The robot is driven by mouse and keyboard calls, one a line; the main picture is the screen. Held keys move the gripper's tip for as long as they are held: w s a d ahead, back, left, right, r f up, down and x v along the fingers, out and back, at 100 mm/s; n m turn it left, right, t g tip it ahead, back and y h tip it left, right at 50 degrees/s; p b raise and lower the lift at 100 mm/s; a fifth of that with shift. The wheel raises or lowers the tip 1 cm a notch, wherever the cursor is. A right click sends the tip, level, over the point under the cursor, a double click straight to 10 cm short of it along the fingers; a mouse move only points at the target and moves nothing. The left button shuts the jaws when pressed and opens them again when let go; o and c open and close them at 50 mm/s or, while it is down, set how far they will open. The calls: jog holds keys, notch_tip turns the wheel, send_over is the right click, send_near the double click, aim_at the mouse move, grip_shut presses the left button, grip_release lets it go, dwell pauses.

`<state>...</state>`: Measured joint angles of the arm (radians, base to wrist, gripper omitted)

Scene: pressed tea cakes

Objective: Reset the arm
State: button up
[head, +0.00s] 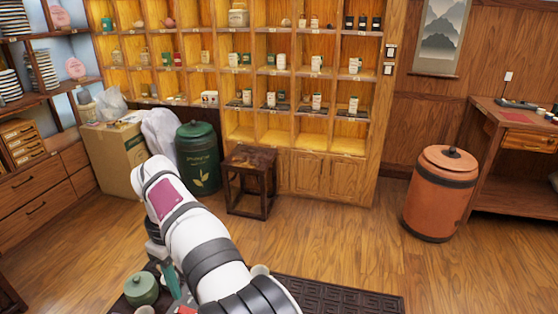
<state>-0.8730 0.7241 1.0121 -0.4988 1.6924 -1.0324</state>
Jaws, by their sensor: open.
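My white arm rises from the bottom edge and bends down at its far end. My gripper (168,278) is low at the bottom left, largely hidden behind the arm, above a dark tray (122,303). It is open; I cannot see both fingertips clearly, and I see nothing held. A green lidded pot (141,289) stands on the tray, left of the gripper. A small pale cup (145,310) sits at the bottom edge, and part of another cup (260,270) shows right of the arm.
A dark wooden stool (250,163), a green canister (198,152) and a cardboard box (112,158) stand beyond the arm, before lit shelves (303,171). A terracotta bin (440,195) stands right. A dark patterned mat (345,297) lies front centre. The floor between is clear.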

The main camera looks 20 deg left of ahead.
jog(key=s+d+r+m, duration=0.2)
jog(key=d+m, duration=0.2)
jog(key=d, duration=0.5)
jog(key=s+d+r+m+y, duration=0.15)
jog(key=d+m, duration=0.25)
jog(key=d, duration=0.4)
jog(key=s+d+r+m+h, duration=0.15)
jog(key=d+m, duration=0.25)
jog(key=d, duration=0.5)
jog(key=s+d+f+m+y, duration=0.1)
jog(key=s+d+f+m, duration=0.1)
jog(key=s+d+m, duration=0.2)
jog(key=s+d+f+m, duration=0.3)
jog(key=s+d+m, duration=0.2)
jog(key=s, duration=0.5)
jog(key=shift+f+m+y, duration=0.2)
jog(key=shift+m+y, duration=0.1)
jog(key=shift+y, duration=0.1)
jog(key=shift+d, duration=0.1)
